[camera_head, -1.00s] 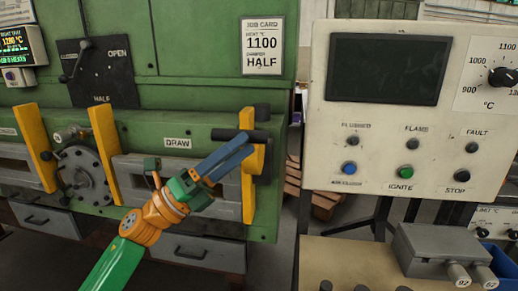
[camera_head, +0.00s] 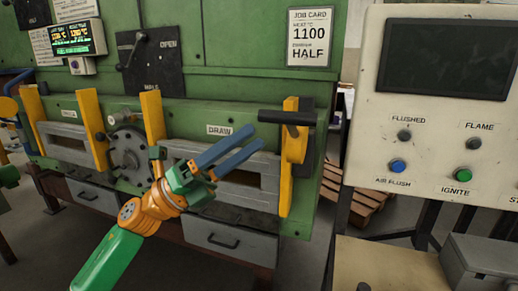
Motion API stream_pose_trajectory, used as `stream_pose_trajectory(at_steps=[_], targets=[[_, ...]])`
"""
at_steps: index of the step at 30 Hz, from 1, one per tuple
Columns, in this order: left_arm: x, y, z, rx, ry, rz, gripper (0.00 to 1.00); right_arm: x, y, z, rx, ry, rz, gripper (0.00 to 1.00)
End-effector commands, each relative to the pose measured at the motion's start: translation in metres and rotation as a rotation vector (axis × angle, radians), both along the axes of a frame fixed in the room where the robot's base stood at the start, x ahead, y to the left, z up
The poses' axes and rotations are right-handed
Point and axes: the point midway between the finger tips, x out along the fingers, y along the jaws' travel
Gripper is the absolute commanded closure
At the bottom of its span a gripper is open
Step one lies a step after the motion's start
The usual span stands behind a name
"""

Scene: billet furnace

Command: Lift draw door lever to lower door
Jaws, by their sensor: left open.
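The draw door lever is a black horizontal bar (camera_head: 286,117) on an orange-yellow mount (camera_head: 293,145), at the right end of the green furnace front. The bar sits level near the top of the mount. The DRAW label (camera_head: 220,130) is to its left. Below the label is the grey draw door area (camera_head: 265,165), with a dark slot partly behind my gripper. My left gripper (camera_head: 256,139) has blue fingers that are spread and empty. Its fingertips point at the lever from the left, slightly below the bar, with a visible gap in the picture. My right gripper is out of view.
A control panel with buttons (camera_head: 463,174) stands at the right, with a bench (camera_head: 385,262) below it. Yellow upright guides (camera_head: 153,115) and a round flanged cover (camera_head: 128,155) are left of the draw door. Wooden pallets (camera_head: 370,205) lie behind the gap between furnace and panel.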

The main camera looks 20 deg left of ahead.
Motion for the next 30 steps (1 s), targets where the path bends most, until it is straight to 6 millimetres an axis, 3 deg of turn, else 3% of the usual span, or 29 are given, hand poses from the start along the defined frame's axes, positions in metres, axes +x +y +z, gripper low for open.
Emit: stream_pose_trajectory(at_steps=[6, 25, 28, 30], targets=[[-0.012, 0.012, -0.005, 0.002, 0.0, -0.001, 0.41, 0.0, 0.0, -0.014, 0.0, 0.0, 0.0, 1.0], [-0.011, 0.013, -0.004, -0.003, 0.006, -0.001, 0.41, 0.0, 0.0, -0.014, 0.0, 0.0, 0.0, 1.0], [0.013, 0.027, -0.024, -0.09, 0.112, 0.023, 0.41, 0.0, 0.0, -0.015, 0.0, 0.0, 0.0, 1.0], [0.047, 0.05, -0.064, -0.224, 0.282, 0.065, 0.41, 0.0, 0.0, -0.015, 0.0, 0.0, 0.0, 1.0]])
